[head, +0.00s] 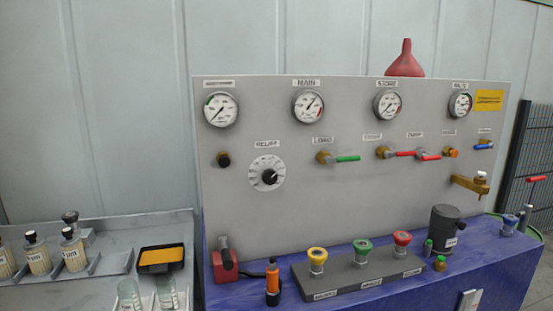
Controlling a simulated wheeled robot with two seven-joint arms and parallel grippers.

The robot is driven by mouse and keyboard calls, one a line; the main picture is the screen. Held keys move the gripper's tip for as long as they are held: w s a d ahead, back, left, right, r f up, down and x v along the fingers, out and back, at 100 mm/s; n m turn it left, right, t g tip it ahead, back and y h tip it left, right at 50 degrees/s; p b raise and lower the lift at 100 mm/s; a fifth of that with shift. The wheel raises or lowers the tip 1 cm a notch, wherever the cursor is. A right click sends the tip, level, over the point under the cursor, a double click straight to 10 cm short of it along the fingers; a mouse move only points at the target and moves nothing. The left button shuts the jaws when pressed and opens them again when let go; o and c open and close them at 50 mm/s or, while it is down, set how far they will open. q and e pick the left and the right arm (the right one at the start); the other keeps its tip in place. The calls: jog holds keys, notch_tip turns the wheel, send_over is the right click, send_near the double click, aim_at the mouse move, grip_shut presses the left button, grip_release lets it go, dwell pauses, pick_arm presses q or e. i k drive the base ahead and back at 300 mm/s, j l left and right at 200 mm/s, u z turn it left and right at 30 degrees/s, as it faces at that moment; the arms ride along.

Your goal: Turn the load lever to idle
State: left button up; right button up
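The load lever (347,158) has a green handle on a brass valve body and sits on the grey panel (290,215), below a label that appears to read LOAD. Its handle points to the right, roughly level. Two red-handled levers (405,154) are to its right on the same panel. A dial with a black knob (269,177) is to its left, under a label reading RELIEF. No idle marking is legible near the lever. Neither of my grippers is in view.
Several round gauges (308,105) line the panel top, with a red funnel (405,60) above. A block with yellow, green and red knobs (363,247) stands on the blue bench (410,285). Bottles (73,250) and a yellow-topped black tray (161,258) are at left.

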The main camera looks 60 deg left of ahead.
aim_at(327, 160)
jog(key=u, duration=1.4)
